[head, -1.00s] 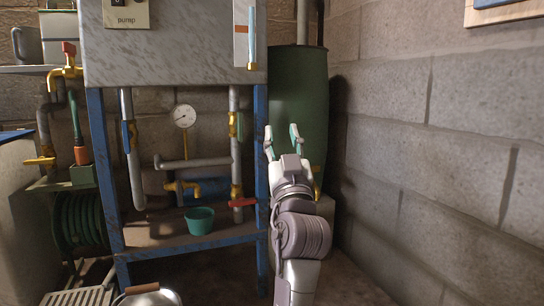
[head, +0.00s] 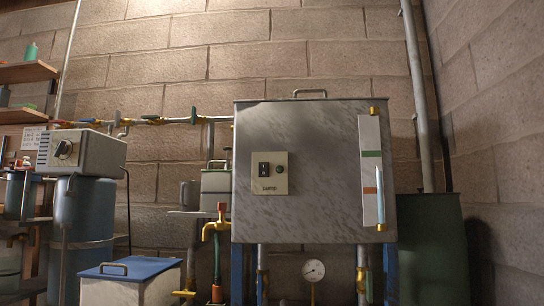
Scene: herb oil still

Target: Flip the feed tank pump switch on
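The feed tank (head: 315,215) is a grey metal box on a blue stand, right of centre in the head view. On its front is a cream plate (head: 270,187) labelled "pump". The plate carries a dark pump switch (head: 264,169) on its left and a small round green button or lamp (head: 279,168) beside it. The switch's position is too small to tell. A level gauge (head: 371,140) with green and orange bands and a pale blue tube is on the tank's right side. Neither of my grippers is in view.
A brass tap (head: 215,225) with a red top stands just left of the tank. A pressure gauge (head: 313,270) is below it. A grey control box (head: 82,152) with a knob, a blue-lidded box (head: 128,272) and wooden shelves (head: 27,72) are at left.

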